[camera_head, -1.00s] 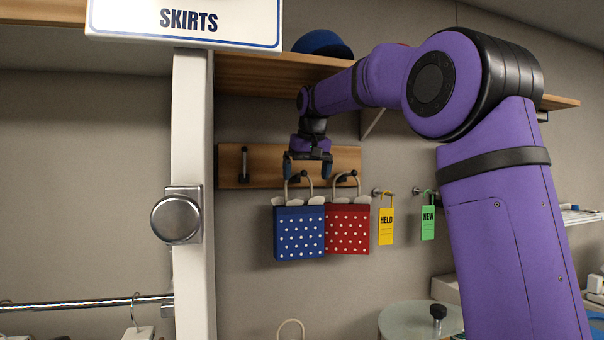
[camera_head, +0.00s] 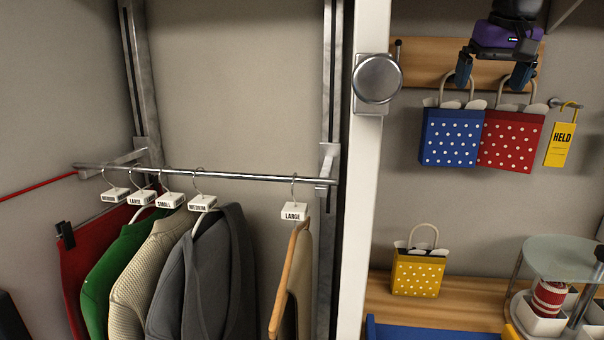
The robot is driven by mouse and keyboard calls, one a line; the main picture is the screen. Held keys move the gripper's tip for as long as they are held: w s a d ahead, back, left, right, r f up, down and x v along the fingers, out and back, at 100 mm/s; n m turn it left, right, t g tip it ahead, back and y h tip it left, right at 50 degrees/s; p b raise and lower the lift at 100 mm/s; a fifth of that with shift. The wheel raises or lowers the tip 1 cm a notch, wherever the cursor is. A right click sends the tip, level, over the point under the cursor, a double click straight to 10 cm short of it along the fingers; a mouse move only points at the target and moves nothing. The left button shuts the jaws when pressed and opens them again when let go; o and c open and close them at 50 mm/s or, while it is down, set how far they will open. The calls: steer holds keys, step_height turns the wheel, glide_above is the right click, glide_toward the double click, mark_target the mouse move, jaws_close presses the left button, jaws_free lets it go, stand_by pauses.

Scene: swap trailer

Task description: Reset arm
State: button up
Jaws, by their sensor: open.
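My gripper (camera_head: 494,76) is at the upper right, pointing down with its two dark blue fingers apart. It is open and holds nothing that I can see. The fingers are in front of a wooden peg board (camera_head: 428,64), near the handles of a blue polka-dot bag (camera_head: 450,138) and a red polka-dot bag (camera_head: 511,142). Both bags hang side by side below the board. Whether a finger touches a handle cannot be told. Most of my arm is outside the picture.
A white post (camera_head: 359,200) with a round metal knob (camera_head: 377,79) stands left of the bags. Clothes hang from a metal rail (camera_head: 240,177). A yellow HELD tag (camera_head: 560,144) hangs at right. Below are a yellow bag (camera_head: 418,273) on a wooden shelf (camera_head: 470,312) and a round glass table (camera_head: 566,257).

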steer(key=s+a+f+n, duration=0.1)
steer(key=s+a+f, duration=0.2)
steer(key=s+f, duration=0.6)
steer(key=s+a+f, duration=0.3)
steer(key=s+f, duration=0.6)
steer(key=s, duration=0.7)
steer(key=shift+s+f+n+t+y, duration=0.3)
steer(key=shift+s+n+y, duration=0.05)
steer(key=shift+n+y, duration=0.05)
